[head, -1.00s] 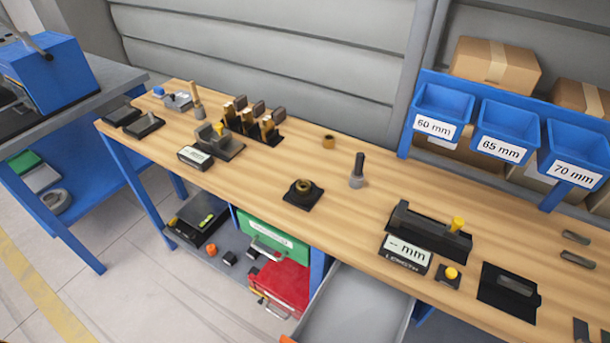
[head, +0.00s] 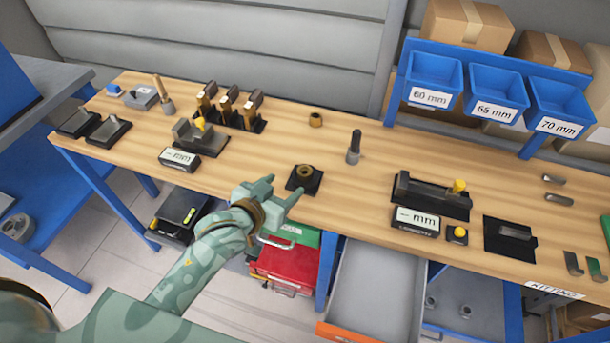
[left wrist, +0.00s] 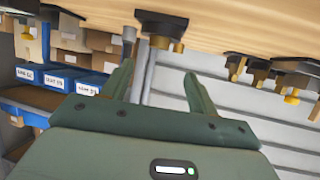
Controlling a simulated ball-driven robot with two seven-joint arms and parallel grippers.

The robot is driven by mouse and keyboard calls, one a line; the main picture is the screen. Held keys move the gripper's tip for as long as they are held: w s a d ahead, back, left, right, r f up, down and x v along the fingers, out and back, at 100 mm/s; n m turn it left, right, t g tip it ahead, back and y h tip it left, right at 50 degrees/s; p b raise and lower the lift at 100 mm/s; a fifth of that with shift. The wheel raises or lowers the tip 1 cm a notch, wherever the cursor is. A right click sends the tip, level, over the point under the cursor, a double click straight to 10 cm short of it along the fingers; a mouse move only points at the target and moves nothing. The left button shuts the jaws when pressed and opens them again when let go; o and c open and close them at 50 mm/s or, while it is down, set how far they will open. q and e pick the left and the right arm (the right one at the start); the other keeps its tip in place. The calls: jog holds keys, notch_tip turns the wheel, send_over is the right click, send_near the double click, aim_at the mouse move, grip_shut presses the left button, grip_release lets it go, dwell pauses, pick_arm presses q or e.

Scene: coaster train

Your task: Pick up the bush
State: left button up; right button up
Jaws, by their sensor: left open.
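A brass ring-shaped bush (head: 305,171) sits on a small black square base (head: 302,187) near the front edge of the wooden bench. A second small brass ring (head: 316,120) stands loose farther back. In the left wrist view, the open fingers (left wrist: 160,84) point toward the bench, which appears at the top. The black base (left wrist: 162,20) and the brass bush (left wrist: 160,42) show beyond them, between the fingertips. My right gripper is not in view.
A dark upright tool (head: 354,146) stands right of the bush. A gauge with an mm display (head: 180,159) is to the left, another (head: 416,221) to the right. An open drawer (head: 375,290) juts out below the bench.

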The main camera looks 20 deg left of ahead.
aim_at(307, 169)
pick_arm(q)
jog(key=x, duration=0.2)
jog(key=shift+w+f, duration=0.15)
jog(key=shift+w, duration=0.15)
jog(key=shift+w+d+f+b, duration=0.1)
jog(key=shift+w+d+b, duration=0.1)
jog(key=shift+b, duration=0.1)
jog(key=b+x, duration=0.2)
jog(key=x, duration=0.2)
jog(key=shift+w+d+f, duration=0.15)
jog(key=shift+w+f, duration=0.1)
jog(key=shift+f, duration=0.05)
jog(key=shift+w, duration=0.2)
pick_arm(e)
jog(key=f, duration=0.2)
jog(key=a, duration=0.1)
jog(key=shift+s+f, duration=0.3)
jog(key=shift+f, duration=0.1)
pick_arm(q)
jog(key=c, duration=1.2)
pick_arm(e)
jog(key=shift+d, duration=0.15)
